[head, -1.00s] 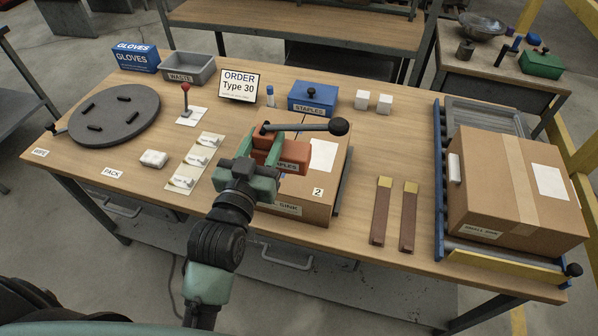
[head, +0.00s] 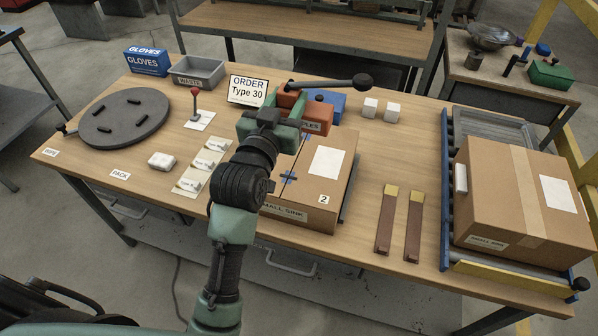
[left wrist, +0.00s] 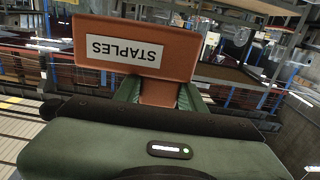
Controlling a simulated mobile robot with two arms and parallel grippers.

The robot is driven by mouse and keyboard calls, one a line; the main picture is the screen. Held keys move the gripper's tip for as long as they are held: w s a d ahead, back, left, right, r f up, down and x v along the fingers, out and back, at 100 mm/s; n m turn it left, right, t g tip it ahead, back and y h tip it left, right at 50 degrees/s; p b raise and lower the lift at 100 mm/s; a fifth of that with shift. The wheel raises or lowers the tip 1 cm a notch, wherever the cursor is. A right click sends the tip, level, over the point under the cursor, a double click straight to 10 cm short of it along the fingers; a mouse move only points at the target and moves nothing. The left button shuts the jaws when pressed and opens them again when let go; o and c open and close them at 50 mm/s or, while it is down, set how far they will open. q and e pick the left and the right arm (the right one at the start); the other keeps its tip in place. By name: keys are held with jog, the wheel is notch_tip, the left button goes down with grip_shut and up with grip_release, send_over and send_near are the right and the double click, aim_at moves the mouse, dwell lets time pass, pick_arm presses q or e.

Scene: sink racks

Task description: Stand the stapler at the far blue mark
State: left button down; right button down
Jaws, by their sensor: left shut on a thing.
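The stapler (head: 319,112) has an orange body labelled STAPLES and a dark lever with a black knob. My left gripper (head: 275,121) is shut on it and holds it over the far part of the cardboard box (head: 285,212). I cannot tell whether its base touches the box. One blue cross mark (head: 288,178) shows on the box's top, on the seam nearer me. A far blue mark is not visible; the stapler and gripper cover that part of the seam. The left wrist view shows the stapler's orange body (left wrist: 138,72) between the fingers. My right gripper is not in view.
A blue staples box (head: 332,100) and two white blocks (head: 370,107) stand behind the cardboard box. An order sign (head: 248,90) stands behind the gripper. Two brown strips (head: 387,230) lie to the right, before a larger box (head: 510,195) on a roller rack.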

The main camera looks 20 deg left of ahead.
pick_arm(q)
notch_tip(320, 180, down, 16)
jog(key=shift+f+p, duration=0.2)
jog(key=shift+p, duration=0.2)
jog(key=shift+f+p, duration=0.4)
jog(key=shift+f, duration=0.5)
jog(key=shift+f, duration=0.15)
jog(key=c, duration=0.8)
grip_release()
jog(key=shift+s+f, duration=0.1)
jog(key=shift+c, duration=0.2)
jog(key=shift+f, duration=0.1)
